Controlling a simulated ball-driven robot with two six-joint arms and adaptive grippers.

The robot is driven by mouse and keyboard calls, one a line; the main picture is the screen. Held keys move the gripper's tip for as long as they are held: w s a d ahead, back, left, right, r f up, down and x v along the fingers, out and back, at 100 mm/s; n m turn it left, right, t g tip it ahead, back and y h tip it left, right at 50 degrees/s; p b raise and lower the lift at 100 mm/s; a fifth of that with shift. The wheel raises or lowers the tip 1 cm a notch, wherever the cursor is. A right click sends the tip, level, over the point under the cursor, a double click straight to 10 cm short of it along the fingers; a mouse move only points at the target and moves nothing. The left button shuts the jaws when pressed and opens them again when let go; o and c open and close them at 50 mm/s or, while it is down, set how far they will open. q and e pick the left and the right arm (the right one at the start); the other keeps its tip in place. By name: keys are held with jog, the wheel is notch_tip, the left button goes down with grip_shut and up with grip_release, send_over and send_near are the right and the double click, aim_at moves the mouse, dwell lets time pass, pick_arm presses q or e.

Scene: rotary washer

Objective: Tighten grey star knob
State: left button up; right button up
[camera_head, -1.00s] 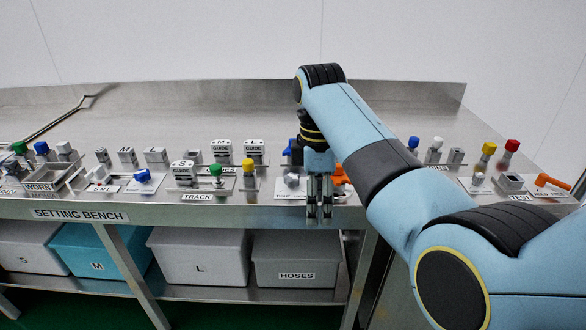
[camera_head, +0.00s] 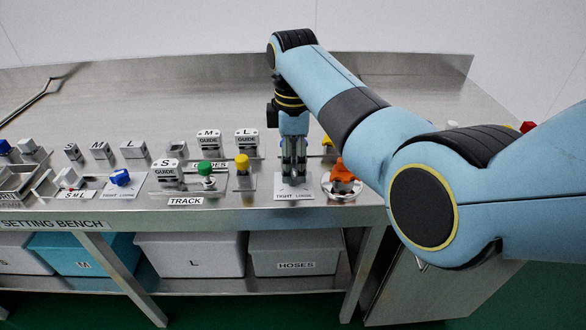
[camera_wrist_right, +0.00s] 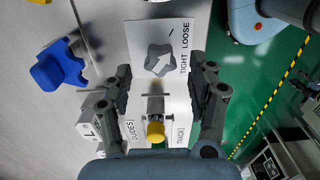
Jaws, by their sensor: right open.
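The grey star knob (camera_wrist_right: 160,59) shows in the wrist view on a white plate (camera_wrist_right: 176,28) marked TIGHT and LOOSE, with a white arrow on its top. In the head view the plate (camera_head: 293,194) lies at the bench's front edge, and my gripper hides the knob. My right gripper (camera_head: 294,178) points down over that plate. In the wrist view its open fingers (camera_wrist_right: 158,78) are spread to the left and right, with the knob ahead between their lines. I cannot tell whether they touch it. My left gripper is out of view.
An orange knob (camera_head: 342,172) stands close to the right of the plate. A yellow knob (camera_head: 242,162) and a green knob (camera_head: 205,168) stand to its left by the TRACK label. A blue knob (camera_head: 120,177) lies farther left. Bins sit under the bench.

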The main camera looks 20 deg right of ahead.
notch_tip(320, 180, down, 3)
jog(key=shift+r, duration=0.2)
jog(key=c, duration=1.1)
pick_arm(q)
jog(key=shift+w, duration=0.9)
